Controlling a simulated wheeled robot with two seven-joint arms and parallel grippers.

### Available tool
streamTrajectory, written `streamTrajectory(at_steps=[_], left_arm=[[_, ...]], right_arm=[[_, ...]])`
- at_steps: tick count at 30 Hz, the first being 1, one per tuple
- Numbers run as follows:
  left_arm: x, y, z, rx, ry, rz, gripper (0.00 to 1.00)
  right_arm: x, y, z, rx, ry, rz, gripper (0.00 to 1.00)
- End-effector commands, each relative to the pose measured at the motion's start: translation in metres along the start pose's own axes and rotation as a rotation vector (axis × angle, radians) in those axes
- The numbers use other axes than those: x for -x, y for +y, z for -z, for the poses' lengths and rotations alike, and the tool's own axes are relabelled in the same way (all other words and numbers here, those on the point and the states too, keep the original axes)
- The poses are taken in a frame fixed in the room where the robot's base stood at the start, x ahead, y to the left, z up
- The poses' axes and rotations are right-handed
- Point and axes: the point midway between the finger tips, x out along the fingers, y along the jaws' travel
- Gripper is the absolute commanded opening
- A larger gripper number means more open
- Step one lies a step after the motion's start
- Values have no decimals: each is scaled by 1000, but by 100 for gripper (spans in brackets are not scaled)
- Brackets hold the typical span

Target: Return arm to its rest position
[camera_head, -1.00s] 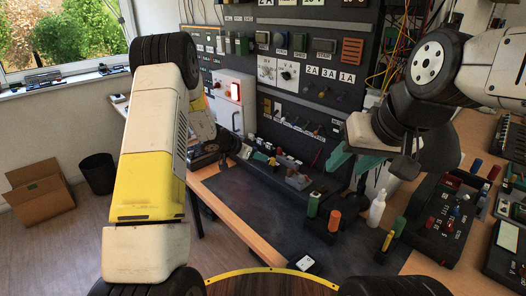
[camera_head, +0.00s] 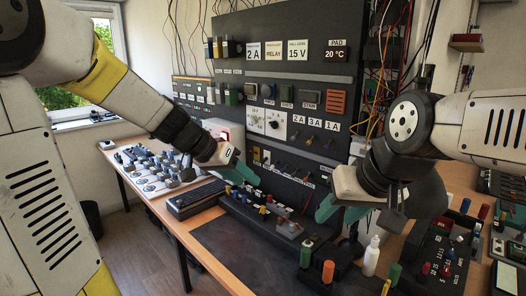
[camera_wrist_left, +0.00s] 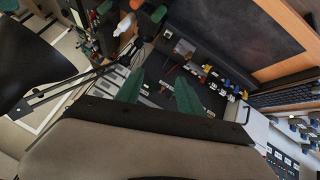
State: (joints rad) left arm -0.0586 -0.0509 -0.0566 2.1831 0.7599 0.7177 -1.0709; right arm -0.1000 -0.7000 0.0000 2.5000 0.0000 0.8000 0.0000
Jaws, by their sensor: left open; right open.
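My left arm comes in from the upper left in the head view. Its gripper (camera_head: 241,174) hangs in front of the wiring wall, above the back of the desk. In the left wrist view the two green fingers of the left gripper (camera_wrist_left: 158,94) are apart with nothing between them. My right arm comes in from the right, bent at its dark wrist. Its gripper (camera_head: 335,208) has teal fingers, open, in front of the wall's lower right part. I see nothing held in it.
The wiring wall (camera_head: 287,73) carries labels, breakers and sockets. A strip of small parts (camera_head: 268,212) runs along its foot. Green and orange cylinders (camera_head: 328,271) and a white bottle (camera_head: 371,256) stand right. The dark mat (camera_head: 235,250) looks bare.

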Motion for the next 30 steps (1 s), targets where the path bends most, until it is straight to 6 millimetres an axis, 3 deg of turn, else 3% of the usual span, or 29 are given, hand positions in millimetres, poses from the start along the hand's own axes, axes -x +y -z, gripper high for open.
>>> streamTrajectory(at_steps=[1, 6, 12, 15, 20, 30], left_arm=[[20, 13, -12, 18, -12, 26, 45], [70, 37, -66, 129, -61, 154, 45], [112, 42, -120, 255, -53, 330, 45], [123, 41, -136, 298, -38, 391, 45], [131, 38, -147, 330, -24, 433, 45], [131, 38, -147, 334, -23, 434, 45]], right_arm=[[0, 0, 0, 0, 0, 0, 45], [0, 0, 0, 0, 0, 0, 45], [0, 0, 0, 0, 0, 0, 45], [0, 0, 0, 0, 0, 0, 45], [0, 0, 0, 0, 0, 0, 45], [0, 0, 0, 0, 0, 0, 45]])
